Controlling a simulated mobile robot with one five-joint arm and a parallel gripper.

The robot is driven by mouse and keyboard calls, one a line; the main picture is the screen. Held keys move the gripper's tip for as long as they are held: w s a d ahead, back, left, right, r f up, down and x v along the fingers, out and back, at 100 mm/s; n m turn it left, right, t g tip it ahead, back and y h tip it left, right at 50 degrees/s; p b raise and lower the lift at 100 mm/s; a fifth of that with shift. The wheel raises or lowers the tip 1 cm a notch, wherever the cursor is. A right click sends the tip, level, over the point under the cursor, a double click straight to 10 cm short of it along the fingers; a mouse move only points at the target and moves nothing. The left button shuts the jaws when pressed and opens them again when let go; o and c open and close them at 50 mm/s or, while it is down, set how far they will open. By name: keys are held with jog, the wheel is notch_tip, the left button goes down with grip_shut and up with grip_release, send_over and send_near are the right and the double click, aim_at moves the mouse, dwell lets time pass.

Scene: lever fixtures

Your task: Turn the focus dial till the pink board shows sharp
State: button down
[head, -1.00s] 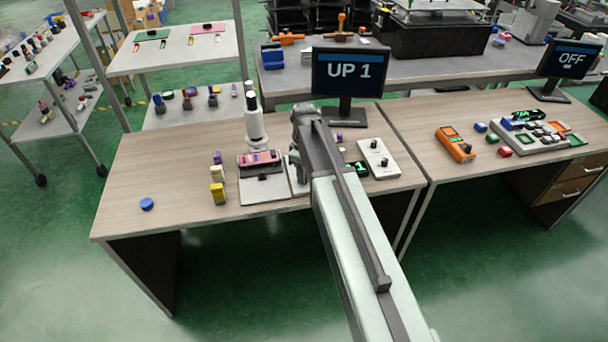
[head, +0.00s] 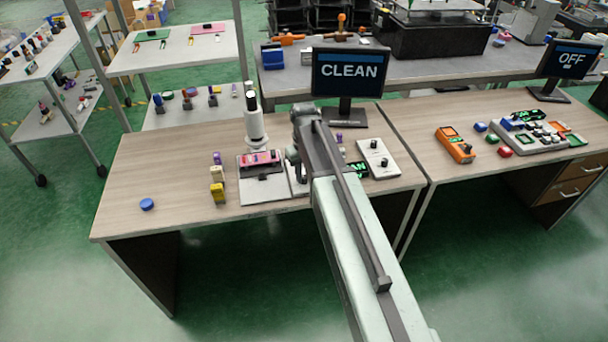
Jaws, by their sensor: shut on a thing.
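The pink board (head: 261,157) lies on the stage of a white microscope (head: 254,122) on the wooden desk. The monitor (head: 350,74) behind it reads "CLEAN". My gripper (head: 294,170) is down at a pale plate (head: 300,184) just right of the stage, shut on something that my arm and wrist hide. The focus dial cannot be made out; the hold appears to be on it.
A white panel (head: 378,158) with dark knobs lies right of my arm. Yellow, cream and purple blocks (head: 217,191) stand left of the stage, with a blue disc (head: 147,204) farther left. The desk's front left is clear. The right desk holds an orange device (head: 455,146).

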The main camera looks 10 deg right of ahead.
aim_at(304, 176)
dwell(0.3)
jog(key=c, duration=1.2)
grip_release()
jog(key=shift+c, duration=0.2)
jog(key=shift+r, duration=0.1)
notch_tip(304, 176, up, 8)
jog(key=p, duration=0.8)
jog(key=shift+f, duration=0.2)
